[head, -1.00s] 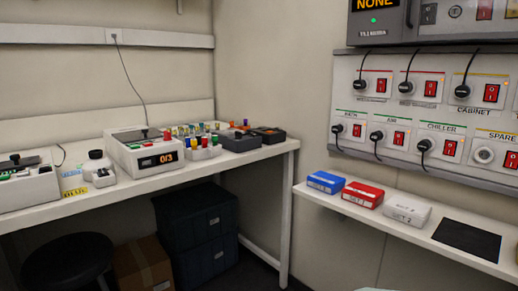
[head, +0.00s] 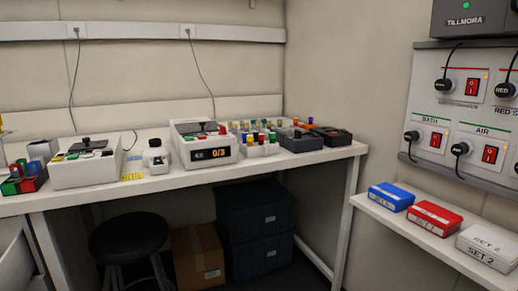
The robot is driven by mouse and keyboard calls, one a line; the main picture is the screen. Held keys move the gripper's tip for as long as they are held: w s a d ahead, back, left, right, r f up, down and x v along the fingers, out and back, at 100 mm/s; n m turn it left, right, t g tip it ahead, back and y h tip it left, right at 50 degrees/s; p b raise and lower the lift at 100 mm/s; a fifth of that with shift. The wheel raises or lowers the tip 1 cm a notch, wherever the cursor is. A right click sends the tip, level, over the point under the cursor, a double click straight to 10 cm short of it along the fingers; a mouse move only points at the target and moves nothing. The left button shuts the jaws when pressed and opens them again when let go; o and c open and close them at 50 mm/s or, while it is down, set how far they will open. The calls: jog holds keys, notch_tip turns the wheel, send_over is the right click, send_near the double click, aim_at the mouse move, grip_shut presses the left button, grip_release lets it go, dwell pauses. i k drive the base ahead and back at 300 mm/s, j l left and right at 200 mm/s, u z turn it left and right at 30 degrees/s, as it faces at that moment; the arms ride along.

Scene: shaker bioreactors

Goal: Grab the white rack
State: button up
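A white rack (head: 259,151) with several colour-capped tubes stands on the bench in the head view. It sits just right of a white machine (head: 206,151) with a display reading 0/3, and left of a dark grey rack or box (head: 302,146). More coloured caps show behind it, and I cannot tell what holds them. My gripper is not in view.
A black stool (head: 130,236) stands below. A shelf (head: 420,236) at right holds blue, red and white boxes.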

aim_at(257, 151)
jog(key=i+j+z, duration=0.8)
jog(key=j+z, duration=0.15)
